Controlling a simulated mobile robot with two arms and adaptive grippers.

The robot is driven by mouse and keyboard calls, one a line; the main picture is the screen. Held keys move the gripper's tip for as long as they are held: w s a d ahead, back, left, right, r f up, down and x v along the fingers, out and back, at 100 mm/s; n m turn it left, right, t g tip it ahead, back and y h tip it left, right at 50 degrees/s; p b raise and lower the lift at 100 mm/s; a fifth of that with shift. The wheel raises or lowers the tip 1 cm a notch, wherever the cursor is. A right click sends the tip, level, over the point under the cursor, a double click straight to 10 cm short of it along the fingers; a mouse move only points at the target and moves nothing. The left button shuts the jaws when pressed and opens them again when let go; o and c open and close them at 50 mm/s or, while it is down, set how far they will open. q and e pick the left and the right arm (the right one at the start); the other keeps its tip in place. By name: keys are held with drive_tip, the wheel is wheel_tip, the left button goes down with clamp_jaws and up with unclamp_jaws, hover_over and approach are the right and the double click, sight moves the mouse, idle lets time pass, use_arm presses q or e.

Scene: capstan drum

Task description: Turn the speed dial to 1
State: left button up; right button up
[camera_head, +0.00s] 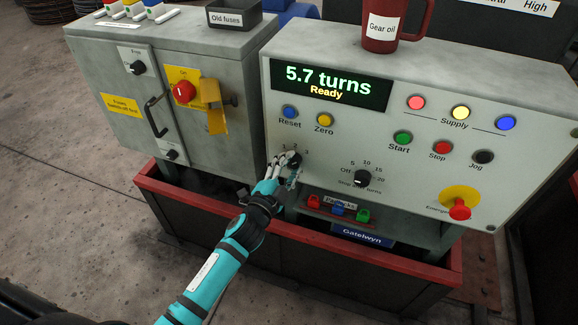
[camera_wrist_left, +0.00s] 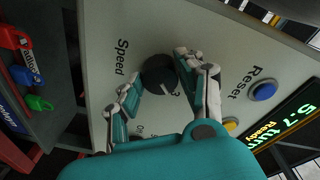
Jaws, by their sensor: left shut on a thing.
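The speed dial (camera_head: 294,159) is a small black knob at the lower left of the pale control panel, with small numbers around it. It shows larger in the left wrist view (camera_wrist_left: 157,74), beside the word "Speed". My left gripper (camera_head: 284,167) is shut on the dial, and its fingers also show on either side of the knob in the left wrist view (camera_wrist_left: 160,86). The fingers partly hide the dial's scale, and I cannot tell which number it points to. The display (camera_head: 330,82) reads "5.7 turns" and "Ready". My right gripper is not in view.
A second black dial (camera_head: 362,178) marked in turns sits to the right. The blue Reset (camera_head: 290,112) and yellow Zero (camera_head: 325,120) buttons are above. Small coloured padlocks (camera_head: 338,209) hang below. A red emergency button (camera_head: 460,209) is at lower right.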

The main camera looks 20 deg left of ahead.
use_arm(q)
drive_tip(key=shift+n, duration=0.3)
drive_tip(key=n, duration=0.3)
drive_tip(key=shift+f+n, duration=0.1)
drive_tip(key=shift+n, duration=0.2)
drive_tip(key=n+p, duration=0.1)
drive_tip(key=n, duration=0.3)
drive_tip(key=shift+d+n+t+y, duration=0.1)
drive_tip(key=shift+n+t+y, duration=0.2)
drive_tip(key=shift+n+t, duration=0.1)
drive_tip(key=n+p, duration=0.1)
drive_tip(key=n, duration=0.4)
drive_tip(key=shift+d+f+y, duration=0.1)
drive_tip(key=shift+y, duration=0.2)
drive_tip(key=shift+d+n+t+y+p, duration=0.1)
drive_tip(key=shift+n+t+y+p, duration=0.15)
drive_tip(key=shift+n, duration=1)
drive_tip(key=shift+n+t+y+p, duration=0.15)
drive_tip(key=shift+n+p, duration=0.2)
drive_tip(key=shift+n, duration=0.9)
drive_tip(key=o, duration=1.1)
